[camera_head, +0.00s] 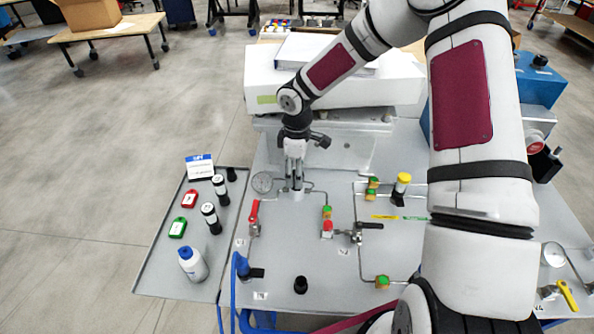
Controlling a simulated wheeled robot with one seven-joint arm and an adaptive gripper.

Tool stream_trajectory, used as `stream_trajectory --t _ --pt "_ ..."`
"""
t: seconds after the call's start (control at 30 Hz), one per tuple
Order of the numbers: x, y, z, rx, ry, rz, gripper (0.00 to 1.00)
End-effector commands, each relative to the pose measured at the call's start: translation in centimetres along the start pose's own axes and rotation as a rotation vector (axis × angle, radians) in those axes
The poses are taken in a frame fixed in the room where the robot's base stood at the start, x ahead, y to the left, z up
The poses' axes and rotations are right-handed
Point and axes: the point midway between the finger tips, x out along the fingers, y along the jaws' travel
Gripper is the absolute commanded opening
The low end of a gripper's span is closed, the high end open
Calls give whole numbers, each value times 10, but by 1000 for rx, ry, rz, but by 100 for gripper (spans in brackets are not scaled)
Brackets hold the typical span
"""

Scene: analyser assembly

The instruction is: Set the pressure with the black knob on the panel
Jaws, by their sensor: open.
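The grey panel (340,275) lies flat in front of me with pipes, valves and fittings on it. A short round black knob (300,285) stands near its front edge, left of the middle. My gripper (297,186) points down over the back left of the panel, well behind that knob. Its fingers are open and sit around or just above a small pale fitting (297,197); I cannot tell if they touch it. Whatever lies between the fingers is mostly hidden.
A red-handled valve (254,212) stands close to the left of my gripper, and a black-handled valve (368,226) to the right. A yellow-capped cylinder (401,186) stands further right. A side tray (158,262) holds bottles and tags. A white box (265,88) stands behind.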

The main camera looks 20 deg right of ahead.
Motion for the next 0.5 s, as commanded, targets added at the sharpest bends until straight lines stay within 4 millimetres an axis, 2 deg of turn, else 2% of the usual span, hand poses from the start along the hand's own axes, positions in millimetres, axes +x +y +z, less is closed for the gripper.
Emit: stream_trajectory --t 0.27,0.37,0.5 --pt "2 0 0 0 0 1 54" --pt "2 0 0 0 0 1 36" --pt "1 0 0 0 0 1 6"
